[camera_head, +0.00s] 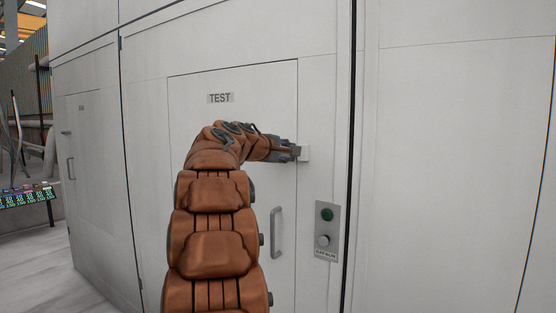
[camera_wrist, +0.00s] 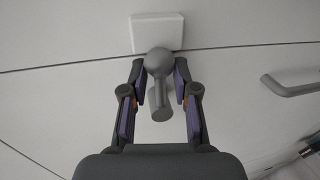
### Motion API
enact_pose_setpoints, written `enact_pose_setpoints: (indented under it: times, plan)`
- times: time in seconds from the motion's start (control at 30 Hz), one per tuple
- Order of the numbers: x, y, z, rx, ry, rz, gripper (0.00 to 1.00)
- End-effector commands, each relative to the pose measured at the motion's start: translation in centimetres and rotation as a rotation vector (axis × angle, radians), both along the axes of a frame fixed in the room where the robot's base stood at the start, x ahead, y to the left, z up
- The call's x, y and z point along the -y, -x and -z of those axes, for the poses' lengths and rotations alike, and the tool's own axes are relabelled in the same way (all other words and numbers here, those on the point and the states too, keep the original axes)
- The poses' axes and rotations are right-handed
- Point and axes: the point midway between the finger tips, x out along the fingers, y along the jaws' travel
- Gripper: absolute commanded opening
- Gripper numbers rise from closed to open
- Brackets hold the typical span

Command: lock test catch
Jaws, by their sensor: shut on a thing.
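The test door (camera_head: 275,100) is a white panel labelled TEST. It looks flush with its frame. At its right edge is the catch, with a white plate (camera_head: 305,153) that also shows in the wrist view (camera_wrist: 157,22). A grey lever with a round hub (camera_wrist: 158,62) stands in front of the plate, its short arm pointing down and towards my wrist in that picture. My gripper (camera_head: 292,152) is at the catch, shut on the lever, with one finger on each side. In the head view my fingers hide the lever.
A grey bar handle (camera_head: 276,232) sits on the door below the catch. A grey control panel (camera_head: 327,230) with a green button is at the lower right. Another white door (camera_head: 90,160) is at the left. The wall at right is bare.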

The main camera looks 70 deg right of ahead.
Motion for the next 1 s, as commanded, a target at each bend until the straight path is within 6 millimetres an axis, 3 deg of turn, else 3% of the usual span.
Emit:
enact_pose_setpoints:
  times: [0.2,0.63,0.67,0.87,1.0]
  plan:
    - [0.32,1.04,0.37,0.043,0.012,0.016,0.00]
    - [0.38,1.23,0.41,0.051,0.012,0.020,0.00]
    - [0.38,1.23,0.42,0.051,0.012,0.020,0.31]
    - [0.35,1.19,0.35,0.050,0.012,0.018,0.52]
    - [0.34,1.15,0.30,0.050,0.013,0.017,0.54]
